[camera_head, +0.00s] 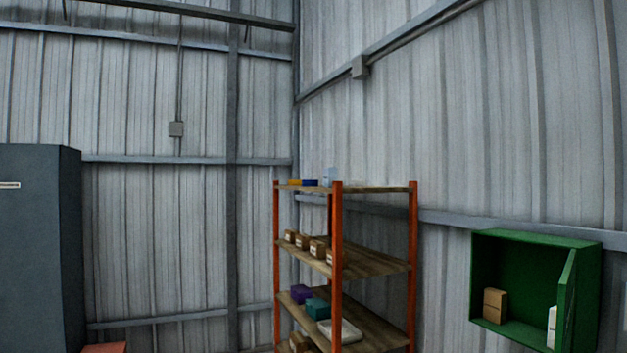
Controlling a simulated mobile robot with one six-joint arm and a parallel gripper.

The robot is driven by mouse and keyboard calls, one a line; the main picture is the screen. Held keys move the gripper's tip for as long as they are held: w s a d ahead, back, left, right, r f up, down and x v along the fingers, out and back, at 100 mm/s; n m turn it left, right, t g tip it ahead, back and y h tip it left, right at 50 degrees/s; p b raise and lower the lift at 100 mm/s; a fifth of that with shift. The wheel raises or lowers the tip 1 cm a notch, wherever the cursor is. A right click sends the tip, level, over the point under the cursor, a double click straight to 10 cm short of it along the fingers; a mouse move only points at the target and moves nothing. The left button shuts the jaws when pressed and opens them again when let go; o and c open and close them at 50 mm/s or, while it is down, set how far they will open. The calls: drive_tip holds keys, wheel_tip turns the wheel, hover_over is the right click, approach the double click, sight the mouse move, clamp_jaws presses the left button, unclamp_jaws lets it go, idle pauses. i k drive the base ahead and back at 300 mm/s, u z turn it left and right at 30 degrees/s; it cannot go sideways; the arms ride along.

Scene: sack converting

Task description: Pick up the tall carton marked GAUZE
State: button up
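An open green wall cabinet (535,240) hangs on the right wall. Inside it a brown carton (495,305) stands toward the left. A tall white carton (552,327) stands at the right, partly hidden by the cabinet's green door or side panel. Any marking on either carton is too small to read, so I cannot tell which one says GAUZE. My gripper is not in view.
An orange-post shelf rack (337,265) stands in the corner with several small boxes on its wooden shelves. A dark grey cabinet (40,250) stands at the left. A reddish surface (104,348) shows at the bottom left. The floor is out of view.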

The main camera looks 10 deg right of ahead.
sight(330, 174)
drive_tip(key=u, duration=0.35)
drive_tip(key=i, duration=1.15)
drive_tip(key=u, duration=0.15)
